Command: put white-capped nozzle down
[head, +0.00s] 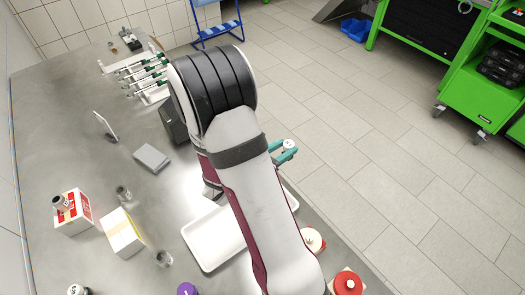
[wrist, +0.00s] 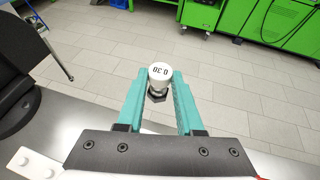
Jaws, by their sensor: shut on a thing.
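The white-capped nozzle (wrist: 160,77) is held between the teal fingers of my gripper (wrist: 158,90) in the wrist view. Its white cap carries dark markings and faces the camera, and a dark nut-like part shows below it. In the head view, the nozzle's white top (head: 289,145) shows at the tips of the teal gripper fingers (head: 286,151), right of my arm. My gripper is shut on it, near the table's right edge with floor behind it. My arm hides much of the table's middle in the head view.
The steel table (head: 55,130) carries a white tray (head: 212,240), a red-and-white box (head: 73,213), a yellow-white box (head: 121,235), a grey block (head: 151,158) and a pipette rack (head: 143,75). Red-topped (head: 348,283) and white round (head: 313,240) parts stand near the right edge.

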